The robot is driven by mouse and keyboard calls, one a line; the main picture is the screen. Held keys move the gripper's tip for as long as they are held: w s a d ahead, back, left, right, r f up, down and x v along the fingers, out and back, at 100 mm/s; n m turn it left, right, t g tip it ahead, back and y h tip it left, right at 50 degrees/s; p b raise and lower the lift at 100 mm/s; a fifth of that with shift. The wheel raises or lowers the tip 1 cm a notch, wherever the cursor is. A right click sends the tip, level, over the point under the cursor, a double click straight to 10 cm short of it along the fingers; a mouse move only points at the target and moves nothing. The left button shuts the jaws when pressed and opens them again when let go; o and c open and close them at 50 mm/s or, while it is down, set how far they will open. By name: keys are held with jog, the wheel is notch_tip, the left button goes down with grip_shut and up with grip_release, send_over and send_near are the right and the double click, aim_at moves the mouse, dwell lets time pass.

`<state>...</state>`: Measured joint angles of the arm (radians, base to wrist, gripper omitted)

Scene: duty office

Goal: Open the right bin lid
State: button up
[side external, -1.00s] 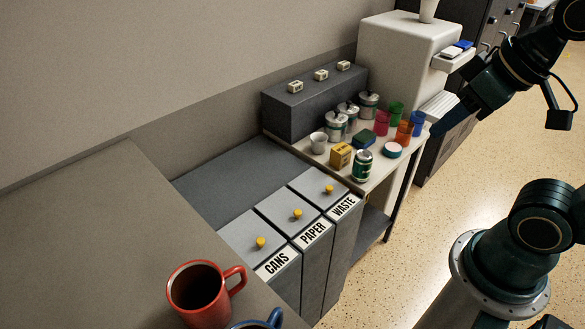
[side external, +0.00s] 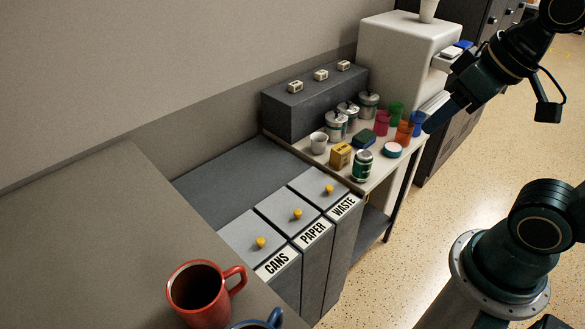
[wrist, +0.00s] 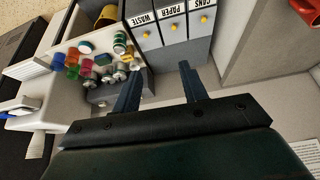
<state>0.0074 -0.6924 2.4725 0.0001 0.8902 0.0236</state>
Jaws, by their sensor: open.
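Three grey bins stand side by side with shut lids, each with a yellow knob. In the side view the right one is labelled WASTE, and its lid (side external: 315,183) lies flat with its knob (side external: 329,189) on top. The PAPER lid (side external: 277,208) and CANS lid (side external: 240,236) are to its left. My gripper (side external: 432,124) is up over the right end of the side table, well apart from the bins. In the wrist view my gripper (wrist: 158,84) has two spread blue fingers with nothing between them. There the WASTE knob (wrist: 146,34) shows beyond the fingertips.
A side table right of the bins carries cans, coloured cups (side external: 404,131), a yellow box (side external: 340,155) and a green can (side external: 362,166). A dark grey box (side external: 313,103) stands behind. A red mug (side external: 198,292) sits on the near counter. Space above the lids is clear.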

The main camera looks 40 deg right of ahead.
jog(key=w+d+f+m+g, duration=0.1)
jog(key=w+m, duration=0.1)
jog(key=w, duration=0.7)
jog(key=m+g, duration=0.4)
jog(key=m, duration=0.3)
send_over(330, 187)
notch_tip(330, 187, down, 24)
jog(key=shift+f, duration=0.2)
jog(key=shift+f, duration=6.75)
grip_shut()
